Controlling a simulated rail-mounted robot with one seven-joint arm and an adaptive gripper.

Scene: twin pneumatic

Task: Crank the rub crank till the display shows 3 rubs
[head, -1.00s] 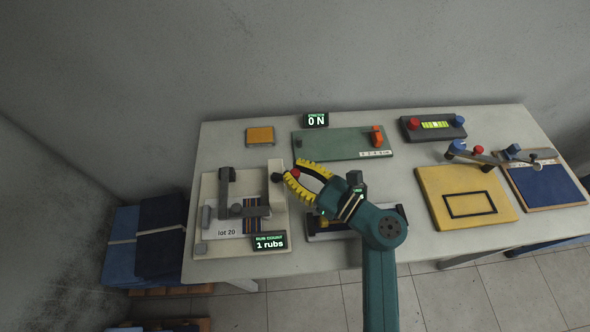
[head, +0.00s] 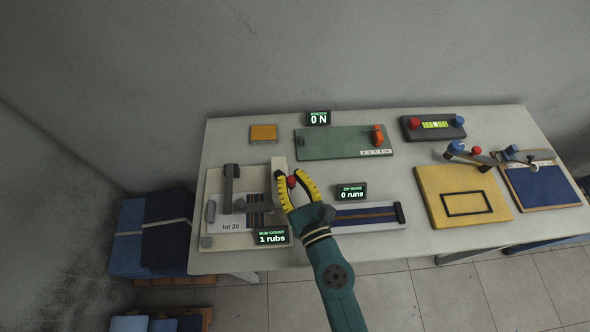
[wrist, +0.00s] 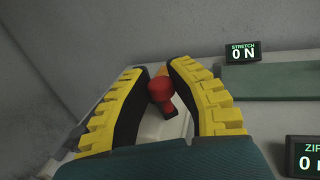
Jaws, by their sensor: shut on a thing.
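The rub tester (head: 214,246) stands at the left of the table, with a dark arm and a grey block (head: 239,204) over a sample marked "lot 20". Its display (head: 272,237) reads "1 rubs". The crank's red knob (head: 292,181) is at the tester's right side. My gripper (head: 291,176) is shut on the red knob, its yellow fingers on both sides of it. In the wrist view the red knob (wrist: 160,88) sits between the fingers, with a dark red piece below it. The rest of the crank is mostly hidden by my gripper.
A zip rig (head: 366,217) with a "0 runs" display (head: 352,192) is close to the right of my gripper. A green stretch board (head: 335,143) with a "0 N" display (head: 318,118) lies behind. A yellow board (head: 440,185) lies farther right.

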